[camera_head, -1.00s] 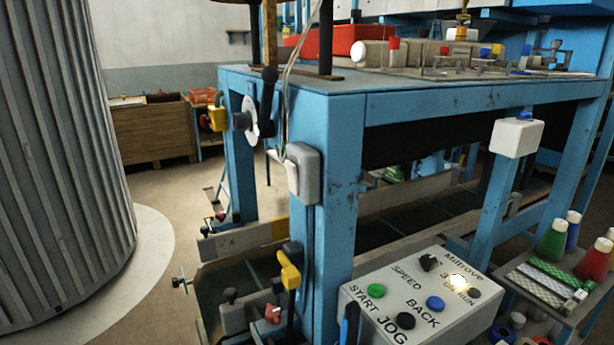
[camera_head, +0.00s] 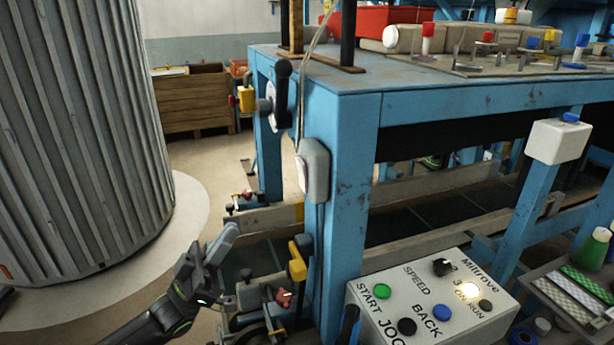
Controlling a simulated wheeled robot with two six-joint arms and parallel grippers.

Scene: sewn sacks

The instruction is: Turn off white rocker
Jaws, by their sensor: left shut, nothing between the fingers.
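A pale grey box (camera_head: 314,168) is fixed to the front blue post, with a cable running up from it. Its face is seen edge-on, so I cannot make out a white rocker on it. A white control panel (camera_head: 402,287) at lower right has START, BACK, JOG and SPEED labels, coloured buttons and a lit lamp (camera_head: 469,290) near ON/RUN. My left gripper (camera_head: 224,241) is shut and empty, pointing up at lower left. In the picture it lies below and left of the grey box, apart from it. My right gripper is not in view.
The blue frame post (camera_head: 345,215) stands right of my gripper. A yellow-handled lever (camera_head: 298,262) and a red knob (camera_head: 284,297) sit low beside it. A ribbed grey column (camera_head: 85,150) stands left. Open floor shows between column and frame.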

